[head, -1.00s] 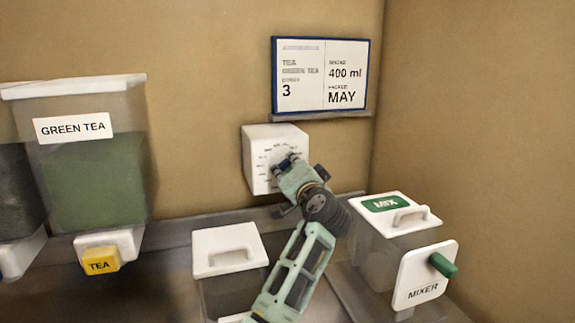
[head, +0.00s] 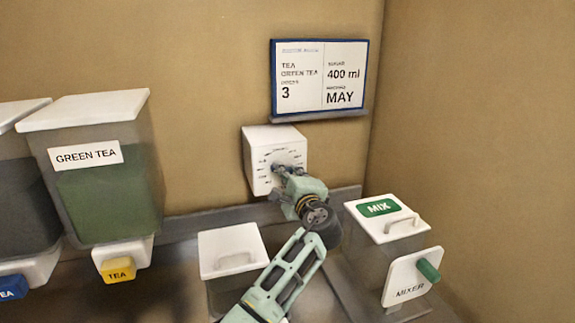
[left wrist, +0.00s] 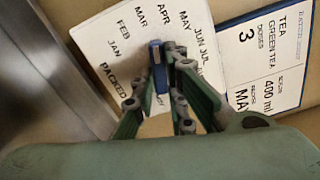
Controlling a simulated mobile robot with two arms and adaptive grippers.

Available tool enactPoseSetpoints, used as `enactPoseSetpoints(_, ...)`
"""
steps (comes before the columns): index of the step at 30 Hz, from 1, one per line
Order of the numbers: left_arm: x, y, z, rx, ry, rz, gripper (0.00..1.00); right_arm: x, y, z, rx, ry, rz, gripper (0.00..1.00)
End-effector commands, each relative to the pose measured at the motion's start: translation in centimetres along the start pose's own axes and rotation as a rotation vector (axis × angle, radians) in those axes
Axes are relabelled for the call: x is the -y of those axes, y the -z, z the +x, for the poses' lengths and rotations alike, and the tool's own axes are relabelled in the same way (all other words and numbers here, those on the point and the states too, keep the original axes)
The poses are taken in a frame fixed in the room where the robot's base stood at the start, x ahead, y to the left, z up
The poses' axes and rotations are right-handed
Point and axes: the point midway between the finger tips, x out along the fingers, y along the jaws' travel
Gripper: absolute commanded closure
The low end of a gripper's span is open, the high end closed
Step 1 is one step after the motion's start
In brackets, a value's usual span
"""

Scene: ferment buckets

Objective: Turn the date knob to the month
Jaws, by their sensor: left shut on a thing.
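The white date dial box (head: 256,160) is on the wall below the order card (head: 345,75), which reads green tea, 3 doses, 400 ml and MAY. My left gripper (head: 284,172) reaches its front face. In the left wrist view, my left gripper (left wrist: 158,90) is shut on the blue date knob (left wrist: 156,58), with fingers on both sides of it. The month labels on the dial face (left wrist: 100,30) run in an arc from JAN through MAY to JUL. The knob's visible end lies near MAR and APR; its exact setting is unclear. My right gripper is out of view.
Below the dial stands a white-lidded container (head: 232,250). The mixer (head: 395,235), with a green handle, stands right of my arm. A green tea bucket (head: 105,190) with a yellow tap stands at left. A side wall closes off the right.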

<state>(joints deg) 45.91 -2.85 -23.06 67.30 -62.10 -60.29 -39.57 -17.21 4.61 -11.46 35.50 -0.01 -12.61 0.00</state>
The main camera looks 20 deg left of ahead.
Motion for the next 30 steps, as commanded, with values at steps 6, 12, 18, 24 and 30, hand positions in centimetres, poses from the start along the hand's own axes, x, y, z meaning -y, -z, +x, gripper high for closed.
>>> enactPoseSetpoints(6,0.1,-0.1,0.0,-0.001,-0.003,0.209,1.00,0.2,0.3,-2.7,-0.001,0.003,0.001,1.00)
enactPoseSetpoints(12,-0.1,-0.1,0.0,-0.002,-0.004,0.380,1.00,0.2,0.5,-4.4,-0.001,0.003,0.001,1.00)
enactPoseSetpoints(18,-0.3,-0.1,0.0,-0.002,-0.003,0.513,1.00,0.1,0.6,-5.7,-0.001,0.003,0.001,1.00)
enactPoseSetpoints(24,-0.5,-0.1,-0.1,-0.002,-0.003,0.599,1.00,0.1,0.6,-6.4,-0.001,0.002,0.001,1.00)
enactPoseSetpoints(30,-0.7,-0.1,-0.1,-0.002,-0.003,0.639,1.00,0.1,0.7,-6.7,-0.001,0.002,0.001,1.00)
